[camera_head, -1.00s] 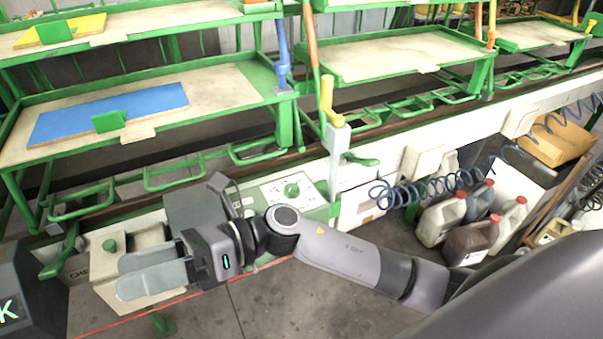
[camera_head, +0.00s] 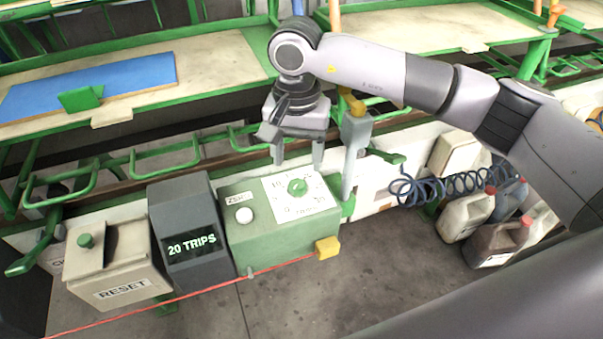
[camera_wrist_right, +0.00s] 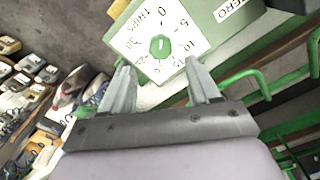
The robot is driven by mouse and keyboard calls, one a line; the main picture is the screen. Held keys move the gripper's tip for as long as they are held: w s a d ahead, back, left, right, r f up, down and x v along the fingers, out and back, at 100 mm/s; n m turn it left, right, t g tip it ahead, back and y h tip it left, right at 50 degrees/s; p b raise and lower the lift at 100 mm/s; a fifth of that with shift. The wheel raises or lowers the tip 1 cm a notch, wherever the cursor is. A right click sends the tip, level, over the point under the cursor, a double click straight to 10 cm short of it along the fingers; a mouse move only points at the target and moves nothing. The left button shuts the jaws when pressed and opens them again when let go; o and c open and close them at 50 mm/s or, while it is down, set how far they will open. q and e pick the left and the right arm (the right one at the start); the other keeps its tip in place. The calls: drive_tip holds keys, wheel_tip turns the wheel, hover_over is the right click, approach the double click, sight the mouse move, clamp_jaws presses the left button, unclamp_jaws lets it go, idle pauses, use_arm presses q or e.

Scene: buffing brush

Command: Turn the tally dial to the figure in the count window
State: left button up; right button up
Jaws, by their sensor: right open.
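The tally dial (camera_head: 297,187) is a green knob on a white figured plate, on top of a green box (camera_head: 285,245). It also shows in the right wrist view (camera_wrist_right: 160,46); I cannot tell surely which figure it points to. The count window (camera_head: 192,245), on a dark grey housing, reads "20 TRIPS". My right gripper (camera_head: 298,155) points down just behind and above the dial, open and empty. In the right wrist view its two fingers (camera_wrist_right: 160,74) stand apart, with the knob beyond the gap between them. My left gripper is not in view.
A white ZERO button (camera_head: 244,215) sits left of the dial. A cream RESET box (camera_head: 120,275) with a green knob stands at left. A yellow block (camera_head: 327,247) is at the green box's front corner. A grey post (camera_head: 355,150) rises close right of my gripper. Green racks stand behind.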

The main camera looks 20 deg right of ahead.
sight(297, 184)
wheel_tip(297, 184, down, 5)
drive_tip(key=shift+s+a+f, duration=0.1)
drive_tip(key=shift+s+f, duration=0.05)
drive_tip(key=shift+f, duration=0.6)
drive_tip(key=c, duration=1)
drive_tip(key=shift+c, duration=0.2)
